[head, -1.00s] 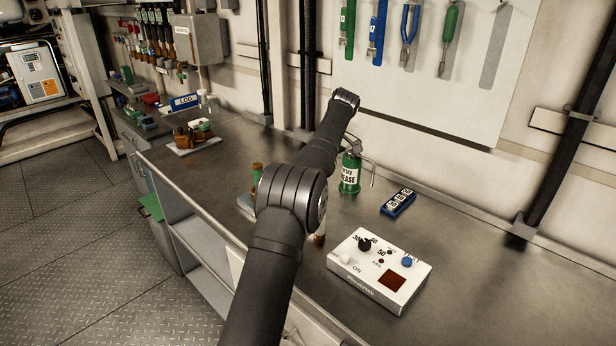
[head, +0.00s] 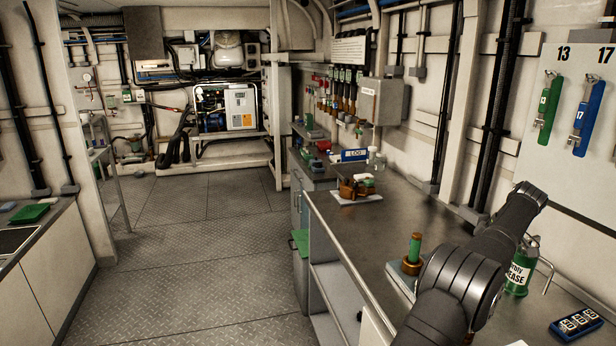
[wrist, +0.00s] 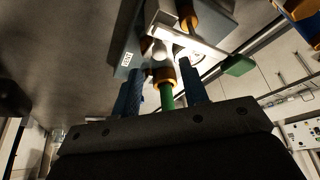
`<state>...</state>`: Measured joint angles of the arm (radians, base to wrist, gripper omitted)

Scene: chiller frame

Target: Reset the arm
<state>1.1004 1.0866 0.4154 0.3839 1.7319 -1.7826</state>
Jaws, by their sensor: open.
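My gripper (wrist: 162,98) shows in the wrist view, its dark body across the bottom and two blue fingers standing apart. A green rod with a brass collar (wrist: 166,92) shows between the fingers; I cannot tell whether they touch it. In the head view my dark arm reaches over the workbench (head: 400,228) at the lower right. The gripper itself is not visible there. A green rod on a brass base (head: 414,250) stands on a small block just left of my arm.
A green grease can (head: 518,272) stands close behind my arm, partly hidden by it. A blue block with white dials (head: 577,324) lies to its right. Tools (head: 587,115) hang on the wall board. A brown tool holder (head: 356,187) sits farther along the bench. The floor (head: 190,240) at left is clear.

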